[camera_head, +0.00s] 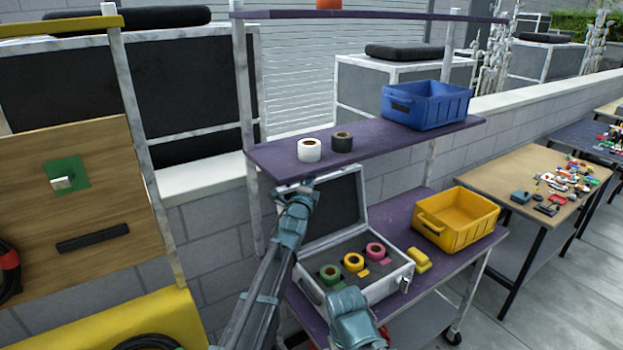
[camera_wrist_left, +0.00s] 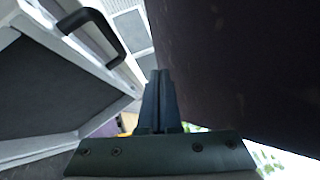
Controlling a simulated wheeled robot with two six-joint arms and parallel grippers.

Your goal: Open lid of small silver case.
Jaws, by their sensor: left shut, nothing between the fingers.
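The small silver case (camera_head: 360,290) sits on the lower purple shelf, and its lid (camera_head: 333,210) stands raised with the dark lining showing. Rolls of green, yellow and pink tape lie in its dark insert. My left gripper (camera_head: 300,186) is at the lid's upper left edge, partly hidden by its own wrist. In the left wrist view the left gripper (camera_wrist_left: 161,95) is shut and empty. A pale-framed grey panel with a black handle, apparently the lid (camera_wrist_left: 60,90), is beside it on the left. A teal part of my right arm is in front of the case; its fingertips are hidden.
The upper purple shelf (camera_head: 375,143) is close above the lid, holding a white roll, a black roll and a blue bin (camera_head: 427,105). A yellow bin (camera_head: 457,221) and a small yellow object (camera_head: 419,260) are right of the case. A wooden board (camera_head: 75,195) stands left.

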